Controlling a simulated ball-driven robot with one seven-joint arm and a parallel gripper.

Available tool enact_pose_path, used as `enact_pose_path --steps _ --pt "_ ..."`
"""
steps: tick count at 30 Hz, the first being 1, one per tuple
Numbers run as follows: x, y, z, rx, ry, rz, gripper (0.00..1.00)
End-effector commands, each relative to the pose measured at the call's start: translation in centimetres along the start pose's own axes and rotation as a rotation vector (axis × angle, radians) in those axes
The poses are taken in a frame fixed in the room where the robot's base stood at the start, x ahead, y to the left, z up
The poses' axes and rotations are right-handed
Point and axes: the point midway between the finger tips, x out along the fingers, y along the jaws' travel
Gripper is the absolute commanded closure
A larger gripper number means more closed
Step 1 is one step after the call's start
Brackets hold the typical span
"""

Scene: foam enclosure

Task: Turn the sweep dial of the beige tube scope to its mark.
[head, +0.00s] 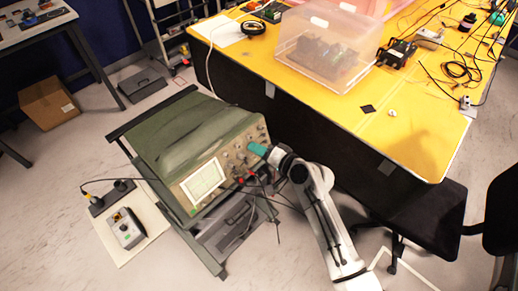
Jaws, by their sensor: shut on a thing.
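The beige tube scope (203,183) sits tilted in view on a dark cart, with a lit screen at the left of its front panel and several knobs at the right. A green cover lies over its top. My gripper (257,149) is at the upper right of the panel, its teal fingers shut at a knob there. The fingers hide that knob, so I cannot read the sweep dial or its mark. My white arm reaches in from the lower right.
A yellow table (421,128) with a clear plastic bin (330,47) and cables stands at the upper right. A black chair (432,215) is at the right. Red and black leads hang at the panel. A grey box (127,229) lies on a board at the left.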

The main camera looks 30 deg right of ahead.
Motion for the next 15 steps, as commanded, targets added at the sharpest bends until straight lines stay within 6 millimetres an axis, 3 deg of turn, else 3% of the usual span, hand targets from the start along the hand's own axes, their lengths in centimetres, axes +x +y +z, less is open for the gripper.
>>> enact_pose_path --steps 14,15 --pt "0.04 -0.10 0.03 0.015 0.000 -0.003 1.00" --pt "0.04 -0.10 0.03 0.015 0.000 -0.003 0.73"
